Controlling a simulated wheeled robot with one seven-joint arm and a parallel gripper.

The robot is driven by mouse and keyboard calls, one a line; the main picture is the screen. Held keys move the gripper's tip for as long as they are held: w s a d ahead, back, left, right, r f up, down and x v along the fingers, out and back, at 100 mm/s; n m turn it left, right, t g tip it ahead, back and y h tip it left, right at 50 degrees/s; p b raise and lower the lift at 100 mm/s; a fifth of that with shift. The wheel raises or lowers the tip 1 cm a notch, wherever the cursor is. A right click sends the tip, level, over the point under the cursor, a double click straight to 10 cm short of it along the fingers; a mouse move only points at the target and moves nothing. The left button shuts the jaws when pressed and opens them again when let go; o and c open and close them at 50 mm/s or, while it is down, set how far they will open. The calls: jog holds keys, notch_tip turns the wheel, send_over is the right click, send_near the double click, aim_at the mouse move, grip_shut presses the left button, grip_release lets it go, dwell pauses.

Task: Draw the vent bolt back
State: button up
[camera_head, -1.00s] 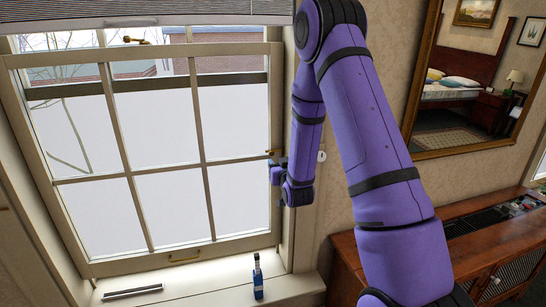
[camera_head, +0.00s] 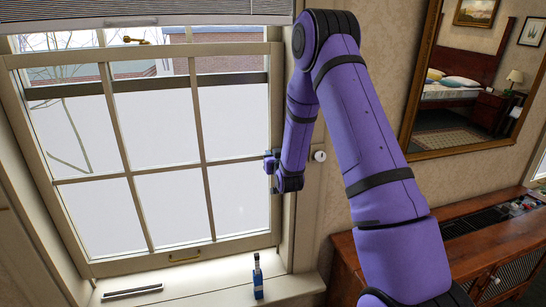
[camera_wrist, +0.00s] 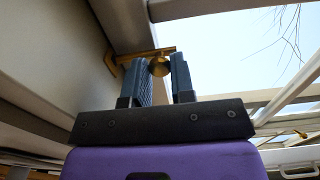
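The brass vent bolt (camera_wrist: 158,67) shows in the wrist view, a thin bar with a round knob, at the side of the window frame. My gripper (camera_wrist: 163,65) is open, with one blue-grey finger on each side of the knob. I cannot tell whether either finger touches it. In the head view my gripper (camera_head: 268,163) is at the right edge of the window sash (camera_head: 276,110). It hides the bolt there.
A wooden cabinet (camera_head: 345,262) and a framed mirror (camera_head: 408,125) are to the right.

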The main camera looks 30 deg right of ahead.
grip_shut()
jog(key=shift+w+a, duration=0.25)
jog(key=shift+a, duration=0.7)
jog(key=o, duration=0.7)
grip_release()
jog(key=shift+a, duration=0.1)
jog(key=v, duration=1)
jog(key=shift+s, duration=0.4)
